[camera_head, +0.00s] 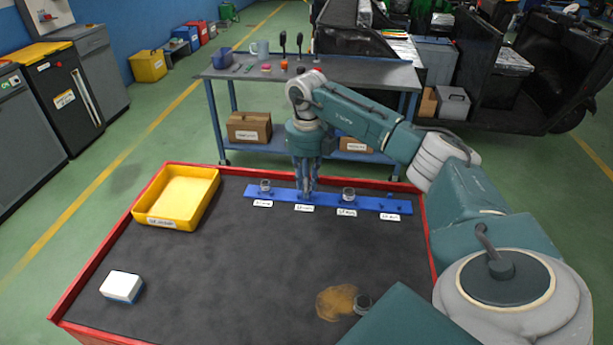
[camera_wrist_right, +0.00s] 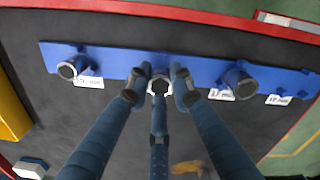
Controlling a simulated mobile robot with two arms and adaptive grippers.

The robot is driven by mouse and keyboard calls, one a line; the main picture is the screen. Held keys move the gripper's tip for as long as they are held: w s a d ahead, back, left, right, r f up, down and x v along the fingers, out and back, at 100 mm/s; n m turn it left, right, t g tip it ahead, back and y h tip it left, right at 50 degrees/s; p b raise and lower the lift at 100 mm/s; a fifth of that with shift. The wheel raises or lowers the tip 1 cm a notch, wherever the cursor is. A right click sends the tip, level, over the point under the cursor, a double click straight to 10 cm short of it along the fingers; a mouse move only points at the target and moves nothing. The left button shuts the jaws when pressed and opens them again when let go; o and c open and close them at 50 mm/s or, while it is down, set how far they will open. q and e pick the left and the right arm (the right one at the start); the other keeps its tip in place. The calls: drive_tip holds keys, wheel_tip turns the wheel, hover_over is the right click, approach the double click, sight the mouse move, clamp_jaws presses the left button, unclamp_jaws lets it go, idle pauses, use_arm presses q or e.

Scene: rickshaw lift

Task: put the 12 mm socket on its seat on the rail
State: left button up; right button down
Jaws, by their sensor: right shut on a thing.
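The blue rail (camera_head: 325,199) lies along the far side of the dark, red-edged bench top; it also shows in the wrist view (camera_wrist_right: 115,60). My right gripper (camera_head: 305,188) points down at the second seat from the left. In the wrist view its blue fingers (camera_wrist_right: 158,88) are shut around a small metal socket (camera_wrist_right: 159,87), seen end-on at the rail. The fingers hide its lower end, so I cannot tell whether it is fully seated. The label below that seat is too small to read surely. My left gripper is not in view.
Other sockets stand on the rail at the left (camera_head: 265,186) and right of the gripper (camera_head: 348,194). The rightmost seat (camera_head: 389,201) looks bare. A yellow tray (camera_head: 158,221), a white-blue box (camera_head: 122,286) and a loose socket (camera_head: 362,304) by a brown stain (camera_head: 337,303) lie around open bench.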

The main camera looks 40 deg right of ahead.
drive_tip(key=shift+f, duration=0.35)
drive_tip(key=shift+f, duration=0.2)
idle(1.2)
drive_tip(key=c, duration=1)
unclamp_jaws()
drive_tip(key=shift+r+p, duration=3.3)
drive_tip(key=shift+r, duration=0.75)
